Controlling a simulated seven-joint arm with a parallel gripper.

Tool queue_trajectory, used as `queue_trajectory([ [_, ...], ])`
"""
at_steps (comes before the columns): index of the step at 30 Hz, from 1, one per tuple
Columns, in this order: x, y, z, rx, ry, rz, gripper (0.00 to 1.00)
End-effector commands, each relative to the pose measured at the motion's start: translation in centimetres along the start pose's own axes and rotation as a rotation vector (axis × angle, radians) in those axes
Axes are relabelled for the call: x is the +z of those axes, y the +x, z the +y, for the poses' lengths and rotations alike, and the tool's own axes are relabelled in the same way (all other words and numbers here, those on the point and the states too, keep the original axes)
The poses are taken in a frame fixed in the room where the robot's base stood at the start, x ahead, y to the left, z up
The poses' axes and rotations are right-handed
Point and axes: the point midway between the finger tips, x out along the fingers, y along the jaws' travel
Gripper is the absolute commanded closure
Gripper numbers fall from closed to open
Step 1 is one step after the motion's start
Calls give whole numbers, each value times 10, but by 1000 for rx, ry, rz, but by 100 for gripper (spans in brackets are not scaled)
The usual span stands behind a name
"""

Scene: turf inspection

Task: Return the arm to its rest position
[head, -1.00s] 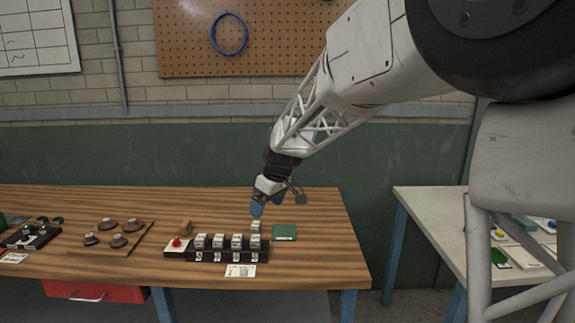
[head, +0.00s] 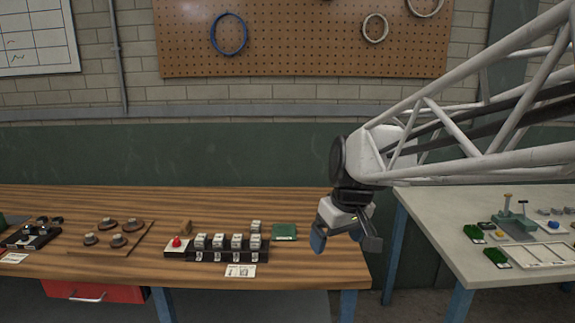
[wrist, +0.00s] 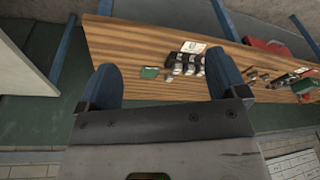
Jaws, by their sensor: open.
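My gripper (head: 341,243) hangs at the right end of the wooden bench in the head view, with blue fingertips pointing down. In the wrist view my gripper (wrist: 165,85) shows its two blue fingers spread apart with nothing between them. My arm reaches in from the right side of the head view. The black rack with several white-topped blocks (head: 228,249) stands on the bench to the left of the gripper, apart from it. One block (head: 256,227) stands behind the rack, beside a green pad (head: 284,232).
The wooden bench (head: 330,272) also holds a red button (head: 177,243) and a board with several round pieces (head: 120,240). A pale table (head: 435,222) at right carries green patches, a tray and small tools. A gap separates the two tables. A pegboard (head: 300,50) hangs behind.

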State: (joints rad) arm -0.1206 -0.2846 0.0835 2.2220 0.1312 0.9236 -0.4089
Motion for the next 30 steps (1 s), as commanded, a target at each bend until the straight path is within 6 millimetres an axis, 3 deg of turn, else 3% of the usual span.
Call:
queue_trajectory([
  [9,84,-11,-1,52,165,3,9],
  [21,182,-7,-9,117,371,10,9],
  [30,221,0,-14,144,458,14,9],
])
